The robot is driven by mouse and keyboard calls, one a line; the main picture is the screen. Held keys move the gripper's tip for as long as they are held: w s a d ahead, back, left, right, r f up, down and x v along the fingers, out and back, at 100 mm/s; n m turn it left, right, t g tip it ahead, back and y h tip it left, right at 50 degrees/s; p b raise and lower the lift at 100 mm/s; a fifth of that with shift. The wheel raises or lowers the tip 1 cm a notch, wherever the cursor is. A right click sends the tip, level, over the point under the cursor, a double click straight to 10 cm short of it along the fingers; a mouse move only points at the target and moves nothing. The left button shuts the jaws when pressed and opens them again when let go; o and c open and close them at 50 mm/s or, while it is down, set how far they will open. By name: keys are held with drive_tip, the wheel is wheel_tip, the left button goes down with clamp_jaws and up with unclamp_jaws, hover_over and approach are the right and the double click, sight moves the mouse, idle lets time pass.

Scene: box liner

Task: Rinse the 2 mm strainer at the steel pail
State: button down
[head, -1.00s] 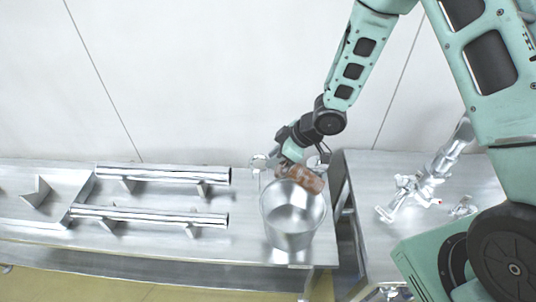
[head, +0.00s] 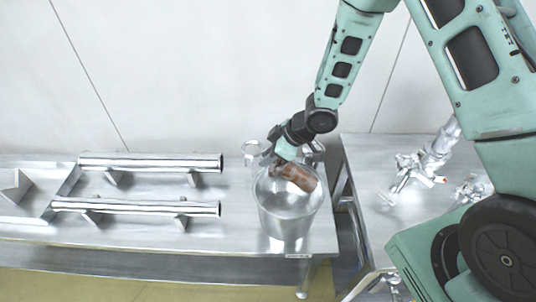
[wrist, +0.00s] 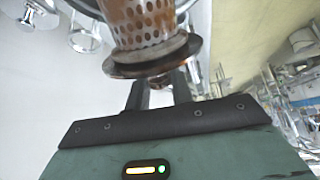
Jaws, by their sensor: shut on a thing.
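The strainer (head: 299,177) is a perforated metal cylinder with brownish-orange residue on it. My gripper (head: 285,160) is shut on it and holds it tilted over the mouth of the steel pail. In the wrist view the strainer (wrist: 143,22) shows its round holes and a dark flange at the finger end. The steel pail (head: 287,217) stands upright near the right end of the left table. Its inside is partly hidden by the strainer, and I cannot tell whether the strainer touches the rim.
Two horizontal steel tubes (head: 140,208) rest on supports to the left of the pail. A clear glass-like piece (head: 252,150) stands behind it. A second table (head: 390,240) on the right, across a narrow gap, carries metal pipe fittings (head: 415,170).

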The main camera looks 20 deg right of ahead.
drive_tip(key=shift+f+b, duration=6.75)
drive_tip(key=shift+f, duration=0.8)
drive_tip(key=shift+r, duration=0.15)
wheel_tip(320, 180, up, 22)
drive_tip(key=p, duration=2)
drive_tip(key=shift+p, duration=0.4)
